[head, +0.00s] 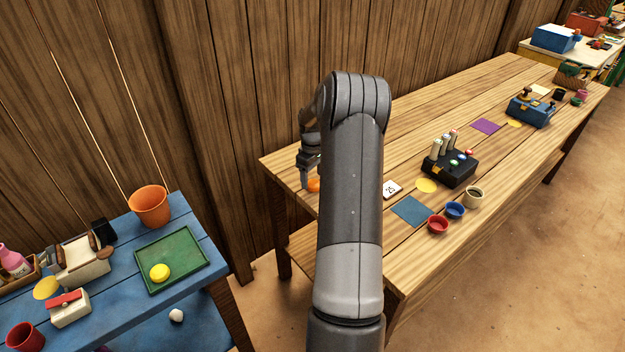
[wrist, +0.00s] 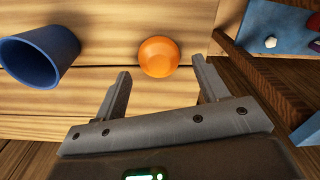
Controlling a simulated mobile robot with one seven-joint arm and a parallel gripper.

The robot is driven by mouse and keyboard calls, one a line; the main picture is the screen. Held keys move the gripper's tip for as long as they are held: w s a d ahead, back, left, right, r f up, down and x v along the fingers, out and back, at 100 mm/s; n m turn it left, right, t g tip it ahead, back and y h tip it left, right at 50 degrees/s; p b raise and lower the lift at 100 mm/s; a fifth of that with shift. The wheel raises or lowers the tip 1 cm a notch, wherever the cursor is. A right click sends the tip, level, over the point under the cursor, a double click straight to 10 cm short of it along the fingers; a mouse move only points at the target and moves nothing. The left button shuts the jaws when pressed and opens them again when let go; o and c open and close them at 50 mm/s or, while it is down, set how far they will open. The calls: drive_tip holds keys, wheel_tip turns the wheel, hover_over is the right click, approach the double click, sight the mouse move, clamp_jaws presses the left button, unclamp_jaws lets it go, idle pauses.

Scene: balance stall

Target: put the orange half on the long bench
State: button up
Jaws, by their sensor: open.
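The orange half (wrist: 159,56) is a round orange piece on the wooden planks of the long bench (head: 425,105), near the bench's left end. In the head view the orange half (head: 314,186) shows only partly beside my arm. My gripper (wrist: 161,70) is open, with one finger to each side and the orange half just beyond the fingertips, with no visible contact. In the head view my gripper (head: 305,182) is low over the left end of the bench, and my arm hides part of it.
A blue cup (wrist: 38,57) lies left of the orange half in the wrist view. A blue table (head: 130,318) with a green tray (head: 196,234) and an orange pot (head: 149,206) stands at the left. Further along the long bench are a black box (head: 450,168) and small bowls (head: 437,225).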

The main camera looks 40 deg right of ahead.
sight(312, 181)
wheel_tip(312, 181, up, 10)
drive_tip(key=s+a+r+m+t+h, duration=0.1)
drive_tip(key=s+a+r, duration=0.3)
drive_tip(key=a+r, duration=0.55)
drive_tip(key=s+a+r+t, duration=0.1)
drive_tip(key=s+a+r, duration=0.5)
drive_tip(key=a, duration=0.7)
drive_tip(key=s+a+m+t, duration=0.1)
drive_tip(key=s+a, duration=0.6)
drive_tip(key=s, duration=0.2)
drive_tip(key=s+a+r+m+t+y, duration=0.1)
drive_tip(key=s+a+t, duration=0.1)
drive_tip(key=s+a, duration=0.5)
drive_tip(key=s, duration=0.3)
drive_tip(key=shift+s+a+t, duration=0.2)
drive_tip(key=shift+s+t, duration=0.05)
drive_tip(key=shift+t, duration=0.05)
